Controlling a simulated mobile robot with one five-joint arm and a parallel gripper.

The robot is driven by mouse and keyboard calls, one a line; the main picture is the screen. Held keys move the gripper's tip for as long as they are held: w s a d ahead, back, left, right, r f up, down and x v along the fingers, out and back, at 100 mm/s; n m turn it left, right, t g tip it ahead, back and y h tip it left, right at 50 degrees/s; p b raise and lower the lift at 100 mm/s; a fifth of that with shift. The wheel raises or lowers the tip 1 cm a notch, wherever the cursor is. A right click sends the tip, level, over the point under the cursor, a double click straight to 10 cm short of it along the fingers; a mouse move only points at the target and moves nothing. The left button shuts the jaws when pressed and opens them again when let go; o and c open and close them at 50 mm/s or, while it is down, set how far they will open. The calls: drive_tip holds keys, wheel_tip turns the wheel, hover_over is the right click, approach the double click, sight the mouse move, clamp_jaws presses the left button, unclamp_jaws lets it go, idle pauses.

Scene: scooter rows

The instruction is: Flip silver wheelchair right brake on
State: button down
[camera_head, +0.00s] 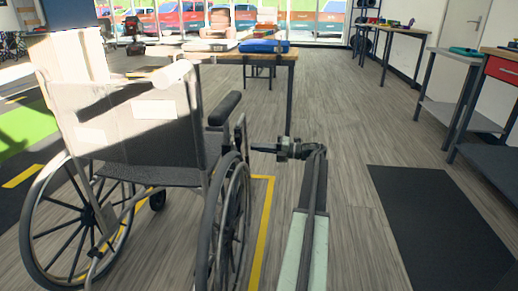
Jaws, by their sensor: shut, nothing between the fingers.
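A wheelchair (135,130) with silver-grey tubing and a grey back stands at the left, seen from behind. Its right wheel (232,225) is nearest my arm, and a dark armrest (225,108) sits above it. A thin upright dark part (241,132) shows just ahead of that wheel's top; I cannot tell whether it is the brake lever, or how the brake is set. My gripper (254,149) is shut and empty. It points left toward the front of the right wheel, with a small visible gap to the dark part in the picture.
Yellow floor tape (264,225) runs between the wheelchair and my arm. A wooden table (235,57) with a blue case (264,46) stands ahead. A dark mat (440,225) lies on the right, with workbenches beyond.

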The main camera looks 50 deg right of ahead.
sight(238, 147)
drive_tip(key=x, duration=0.5)
drive_tip(key=shift+w+a, duration=0.15)
